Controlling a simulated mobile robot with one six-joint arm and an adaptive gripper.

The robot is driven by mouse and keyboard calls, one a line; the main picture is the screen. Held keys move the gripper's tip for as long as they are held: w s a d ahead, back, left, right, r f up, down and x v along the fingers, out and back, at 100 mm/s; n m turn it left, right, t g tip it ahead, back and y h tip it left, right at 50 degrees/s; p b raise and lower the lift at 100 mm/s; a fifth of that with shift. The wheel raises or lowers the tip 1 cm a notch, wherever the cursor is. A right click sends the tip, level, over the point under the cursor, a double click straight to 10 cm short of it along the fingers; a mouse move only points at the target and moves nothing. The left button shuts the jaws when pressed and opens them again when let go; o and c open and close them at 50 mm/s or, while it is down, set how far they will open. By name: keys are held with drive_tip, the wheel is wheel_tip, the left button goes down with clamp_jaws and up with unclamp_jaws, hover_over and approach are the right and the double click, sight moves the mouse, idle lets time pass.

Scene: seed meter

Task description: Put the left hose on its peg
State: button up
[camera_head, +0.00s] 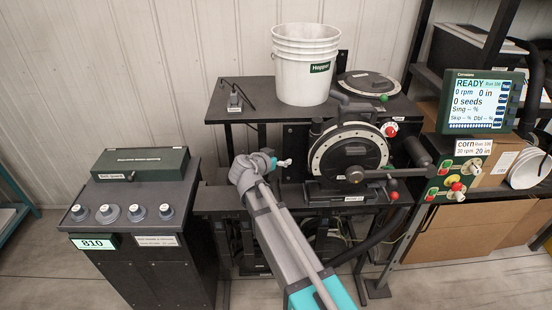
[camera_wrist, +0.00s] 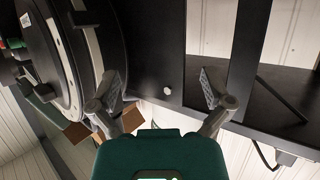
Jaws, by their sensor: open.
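My gripper (camera_head: 284,163) is in front of the black backing panel, just left of the round seed meter (camera_head: 347,152). In the wrist view my gripper (camera_wrist: 161,82) has its two fingers spread wide, with nothing between them. A small pale round spot (camera_wrist: 167,91), possibly a peg end or a hole, shows on the black panel beyond the fingers. A thick black hose (camera_head: 383,232) curves down at the right of the meter stand. I cannot make out the left hose or its peg for certain; my arm hides part of the stand's front.
A white hopper bucket (camera_head: 305,75) stands on the upper shelf. A cabinet with several grey knobs and a green box (camera_head: 140,163) is at the left. A monitor (camera_head: 480,100) and a button panel (camera_head: 458,180) are at the right. Floor shows in front.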

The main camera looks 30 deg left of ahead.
drive_tip(key=w+d+r+p, duration=0.1)
drive_tip(key=d+r+p, duration=0.1)
drive_tip(key=r+p, duration=0.4)
drive_tip(key=w+d+r+p, duration=0.2)
drive_tip(key=r+p, duration=0.5)
drive_tip(key=r, duration=0.1)
drive_tip(key=shift+w+r, duration=0.15)
drive_tip(key=shift+r, duration=0.05)
idle(0.3)
idle(0.9)
